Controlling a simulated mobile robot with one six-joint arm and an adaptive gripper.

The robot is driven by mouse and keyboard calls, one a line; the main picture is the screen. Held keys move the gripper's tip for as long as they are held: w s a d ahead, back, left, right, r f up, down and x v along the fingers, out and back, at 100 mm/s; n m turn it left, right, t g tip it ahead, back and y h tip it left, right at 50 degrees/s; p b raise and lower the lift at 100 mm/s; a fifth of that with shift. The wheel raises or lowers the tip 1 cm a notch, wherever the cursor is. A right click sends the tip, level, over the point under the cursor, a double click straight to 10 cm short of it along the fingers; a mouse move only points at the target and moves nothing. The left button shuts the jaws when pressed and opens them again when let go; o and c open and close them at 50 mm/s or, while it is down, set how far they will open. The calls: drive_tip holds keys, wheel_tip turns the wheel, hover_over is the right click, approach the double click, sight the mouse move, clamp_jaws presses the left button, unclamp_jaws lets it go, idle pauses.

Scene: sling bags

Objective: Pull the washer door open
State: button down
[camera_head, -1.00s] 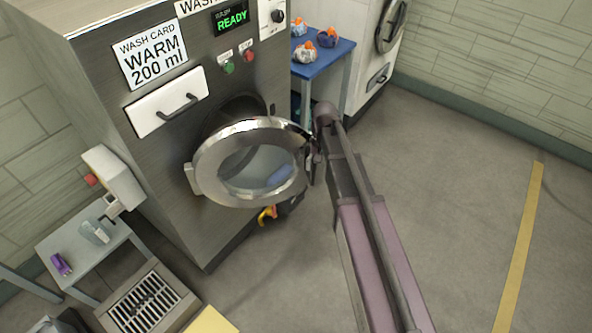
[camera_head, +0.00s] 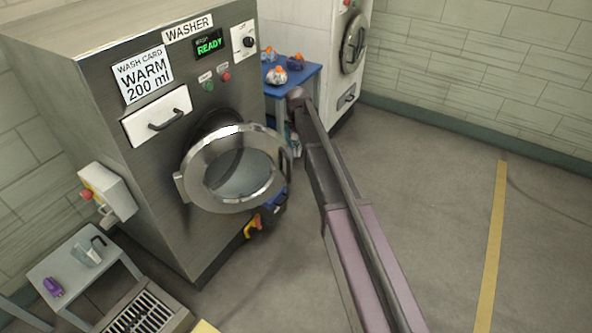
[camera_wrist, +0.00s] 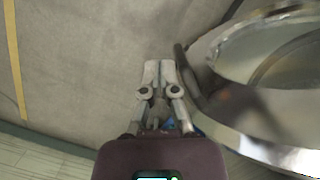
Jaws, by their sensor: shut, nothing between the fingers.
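The washer (camera_head: 160,190) is a grey metal cabinet with a green READY display. Its round door (camera_head: 186,172), a chrome ring with a glass middle, stands swung out from the dark opening and is hinged at the left. The door also fills the right of the wrist view (camera_wrist: 230,112), with its dark bar handle (camera_wrist: 186,72) at its edge. My gripper (camera_wrist: 160,64) is shut and empty, with its fingertips just beside the handle. I cannot tell whether they touch. In the head view my arm hides most of the gripper, near the door's right edge.
A blue table (camera_head: 312,73) with several bundled bags stands behind my arm. A small side table (camera_head: 60,262) with a jug and a purple item is at the lower left, near a floor drain (camera_head: 143,312). The floor to the right, with a yellow line (camera_head: 492,240), is clear.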

drive_tip(key=s+b+x, duration=0.1)
drive_tip(key=b+x, duration=0.8)
drive_tip(key=x, duration=0.2)
drive_tip(key=shift+s, duration=0.4)
idle(0.5)
drive_tip(key=shift+w+f, duration=0.1)
drive_tip(key=shift+w, duration=0.05)
idle(1.6)
